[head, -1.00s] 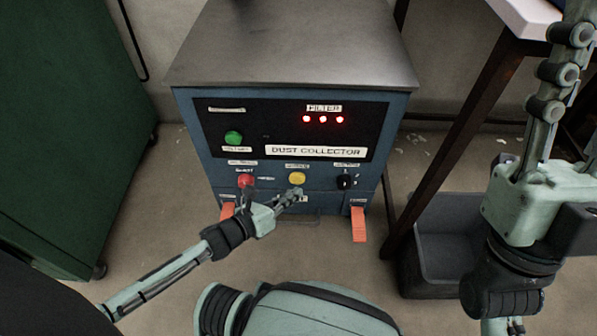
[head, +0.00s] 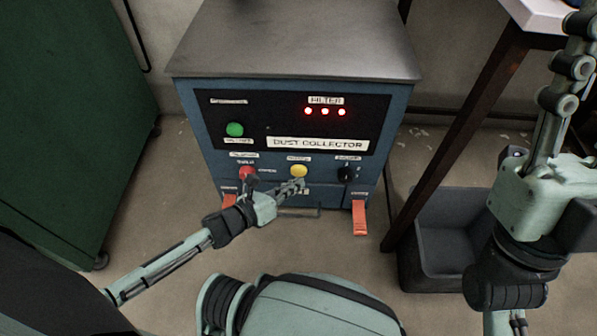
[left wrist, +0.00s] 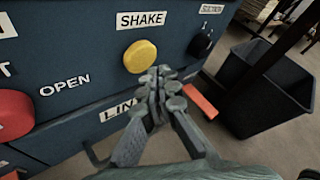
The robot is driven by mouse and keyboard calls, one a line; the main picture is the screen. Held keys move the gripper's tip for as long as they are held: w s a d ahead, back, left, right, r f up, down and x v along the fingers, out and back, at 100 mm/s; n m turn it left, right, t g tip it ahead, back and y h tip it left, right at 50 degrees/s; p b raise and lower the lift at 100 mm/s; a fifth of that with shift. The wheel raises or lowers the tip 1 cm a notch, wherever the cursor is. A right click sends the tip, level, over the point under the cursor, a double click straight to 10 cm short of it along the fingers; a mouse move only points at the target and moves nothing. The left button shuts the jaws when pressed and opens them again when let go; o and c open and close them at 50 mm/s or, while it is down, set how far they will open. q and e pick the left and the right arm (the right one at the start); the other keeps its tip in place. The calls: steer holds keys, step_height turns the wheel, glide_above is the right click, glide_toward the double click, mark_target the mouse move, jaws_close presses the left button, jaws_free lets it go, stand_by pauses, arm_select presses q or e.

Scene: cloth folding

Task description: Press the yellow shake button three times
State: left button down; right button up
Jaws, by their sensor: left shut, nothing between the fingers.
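The yellow shake button (head: 299,171) is on the front of the blue dust collector (head: 197,130). In the left wrist view the yellow button (left wrist: 140,57) sits just under a white SHAKE label (left wrist: 141,20). My left gripper (head: 299,185) is shut and empty, with its fingertips just below the button. In the left wrist view the fingertips (left wrist: 163,76) appear close to the button's lower right edge. I cannot tell whether they touch it. My right gripper (head: 572,60) is raised at the right edge, away from the panel; its fingers are partly cut off.
A red button (head: 247,173) is left of the yellow one, and a black knob (head: 347,173) is right of it. A green button (head: 234,130) and three lit red lamps (head: 325,111) are above. Orange latches (head: 360,218) flank the drawer. A dark bin (head: 452,270) stands at right.

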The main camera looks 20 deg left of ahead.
arm_select(q)
steer(key=shift+w, duration=0.15)
stand_by(0.4)
steer(key=shift+w+a, duration=0.15)
steer(key=shift+w, duration=0.1)
steer(key=shift+w+a, duration=0.2)
steer(key=shift+w, duration=0.6)
stand_by(0.9)
stand_by(0.3)
steer(key=shift+s+d, duration=0.15)
steer(key=shift+s, duration=0.45)
steer(key=shift+s+d, duration=0.15)
steer(key=shift+s, duration=0.4)
